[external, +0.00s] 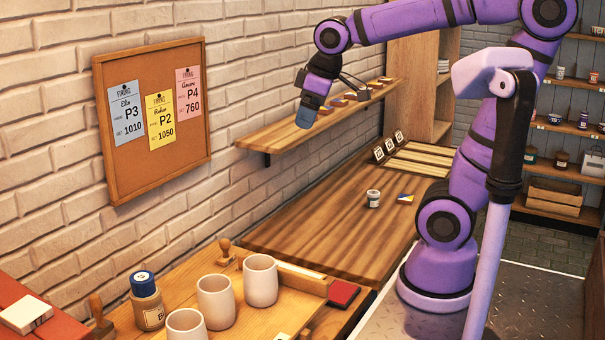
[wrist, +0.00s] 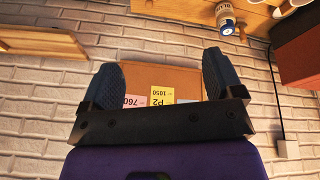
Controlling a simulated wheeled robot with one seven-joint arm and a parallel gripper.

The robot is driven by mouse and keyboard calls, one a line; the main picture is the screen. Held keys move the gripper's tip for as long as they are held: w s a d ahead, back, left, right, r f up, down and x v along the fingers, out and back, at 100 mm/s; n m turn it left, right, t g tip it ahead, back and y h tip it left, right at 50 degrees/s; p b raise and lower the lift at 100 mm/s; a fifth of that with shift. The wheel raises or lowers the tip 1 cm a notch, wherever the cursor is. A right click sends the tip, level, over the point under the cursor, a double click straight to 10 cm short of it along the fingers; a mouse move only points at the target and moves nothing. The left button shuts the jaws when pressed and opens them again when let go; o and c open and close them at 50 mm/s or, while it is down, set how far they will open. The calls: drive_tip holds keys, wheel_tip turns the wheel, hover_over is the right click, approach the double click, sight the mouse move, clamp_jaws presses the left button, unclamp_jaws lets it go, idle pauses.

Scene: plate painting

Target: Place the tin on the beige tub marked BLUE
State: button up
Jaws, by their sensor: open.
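A small pale tin (external: 373,198) with a dark band stands upright on the wooden table in the external view. My gripper (external: 308,114) is high by the wall shelf, well away from the tin. In the wrist view my gripper (wrist: 163,78) has its fingers wide apart and empty.
A corkboard (external: 199,130) with cards hangs on the brick wall. A narrow wall shelf (external: 290,133) holds small pieces. A wooden stamp (external: 225,252) and a red pad (external: 343,293) flank the tubs.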

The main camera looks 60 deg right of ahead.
drive_tip(key=s+d+f+m, duration=0.1)
drive_tip(key=s+d+m, duration=0.1)
drive_tip(key=s, duration=0.4)
drive_tip(key=s+d+f+m+t, duration=0.1)
drive_tip(key=s+d+m, duration=0.1)
drive_tip(key=s, duration=0.3)
drive_tip(key=shift+s+d+f, duration=0.3)
drive_tip(key=shift+s+f, duration=0.05)
